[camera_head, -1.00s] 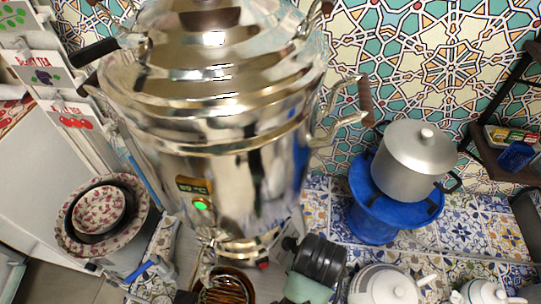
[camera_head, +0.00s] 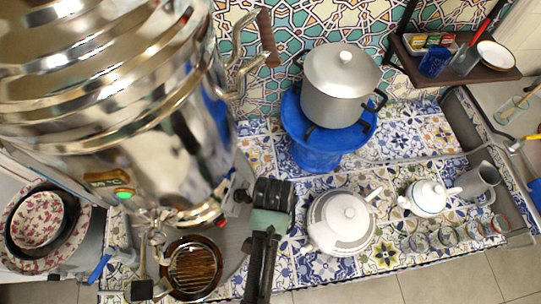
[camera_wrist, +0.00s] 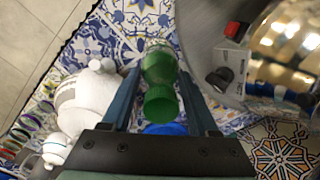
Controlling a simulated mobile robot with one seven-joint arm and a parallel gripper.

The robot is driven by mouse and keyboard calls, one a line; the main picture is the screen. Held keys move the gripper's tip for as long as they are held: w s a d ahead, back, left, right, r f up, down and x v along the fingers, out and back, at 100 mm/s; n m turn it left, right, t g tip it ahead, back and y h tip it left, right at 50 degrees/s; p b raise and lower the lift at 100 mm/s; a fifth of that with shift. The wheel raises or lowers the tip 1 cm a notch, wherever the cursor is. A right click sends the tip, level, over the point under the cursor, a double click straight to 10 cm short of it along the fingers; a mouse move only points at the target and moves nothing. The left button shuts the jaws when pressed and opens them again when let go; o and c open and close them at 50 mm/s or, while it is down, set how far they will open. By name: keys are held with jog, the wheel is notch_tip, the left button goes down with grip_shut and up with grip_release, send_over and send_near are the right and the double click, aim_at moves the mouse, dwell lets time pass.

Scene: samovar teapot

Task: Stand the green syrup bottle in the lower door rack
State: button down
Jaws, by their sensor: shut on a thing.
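The green syrup bottle (camera_wrist: 159,68) shows in the wrist view between the two fingers of my gripper (camera_wrist: 157,78), which is shut on it. Its green cap points toward the wrist camera, and its far end is hard to make out. In the head view my gripper (camera_head: 272,196) is at the lower middle, between the samovar and the white teapot, seen from above. The bottle is hidden there. I cannot make out a lower door rack in either current view.
The large shiny samovar (camera_head: 165,140) fills the left. A grey pot (camera_head: 341,95) sits on a blue stand (camera_head: 302,150). A white teapot (camera_head: 342,222), a smaller teapot (camera_head: 428,197) and several glasses (camera_head: 447,236) stand at right. A dark shelf (camera_head: 465,72) hangs upper right.

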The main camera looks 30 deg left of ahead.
jog(key=shift+f, duration=1.7)
jog(key=shift+c, duration=0.7)
grip_release()
